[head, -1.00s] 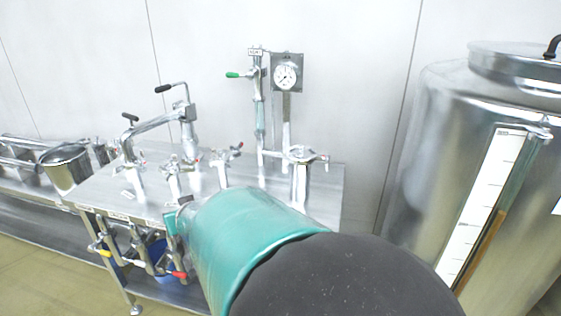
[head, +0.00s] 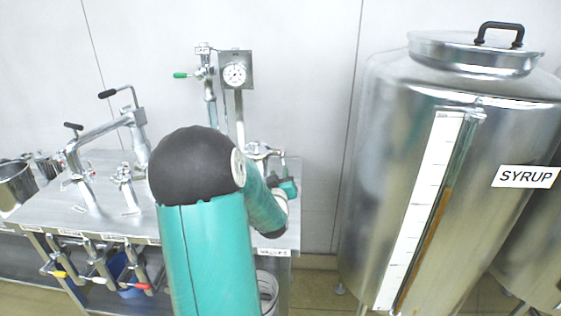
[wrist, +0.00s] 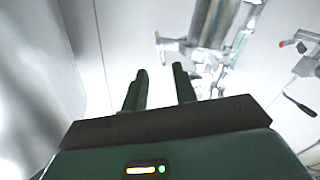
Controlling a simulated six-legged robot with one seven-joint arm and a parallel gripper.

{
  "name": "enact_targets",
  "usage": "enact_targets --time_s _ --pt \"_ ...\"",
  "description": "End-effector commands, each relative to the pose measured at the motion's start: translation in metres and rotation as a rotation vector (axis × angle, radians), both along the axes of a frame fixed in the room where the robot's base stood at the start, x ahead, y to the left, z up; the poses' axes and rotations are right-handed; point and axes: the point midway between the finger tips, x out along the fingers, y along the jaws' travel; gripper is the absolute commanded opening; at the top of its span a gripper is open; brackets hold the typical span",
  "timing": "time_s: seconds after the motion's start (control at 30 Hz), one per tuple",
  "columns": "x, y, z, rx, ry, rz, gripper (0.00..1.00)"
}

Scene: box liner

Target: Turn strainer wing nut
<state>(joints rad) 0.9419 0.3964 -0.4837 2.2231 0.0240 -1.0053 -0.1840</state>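The strainer (head: 262,151) stands at the right end of the steel bench. In the head view only its metal top shows, and my arm hides its lower part. In the wrist view a metal fitting that looks like the strainer (wrist: 205,30) is ahead of the fingers, up and to the right. I cannot clearly make out its wing nut. My gripper (wrist: 161,88) has two dark fingers apart with nothing between them. In the head view my gripper (head: 288,187) is just right of and below the strainer top, and its fingertips are hard to see.
A pressure gauge (head: 235,74) and a green-handled valve (head: 203,72) stand behind the strainer. More valves and pipes (head: 105,140) fill the bench's left side. A large syrup tank (head: 395,150) stands to the right, with a gap between it and the bench (head: 135,215).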

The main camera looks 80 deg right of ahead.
Motion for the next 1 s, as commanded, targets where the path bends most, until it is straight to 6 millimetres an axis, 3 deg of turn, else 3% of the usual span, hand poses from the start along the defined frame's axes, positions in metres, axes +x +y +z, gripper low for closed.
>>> enact_targets --time_s 0.2,0.4,0.57,0.83,1.0 --pt "0.006 -0.044 -0.001 0.0 0.002 -0.001 0.28" --pt "0.012 -0.076 -0.001 0.001 0.0 0.001 0.28" --pt "0.015 -0.088 0.0 0.001 0.0 0.001 0.28" --pt "0.015 -0.089 0.0 0.002 -0.001 0.002 0.28" --pt "0.015 -0.089 0.0 0.002 -0.001 0.002 0.0"
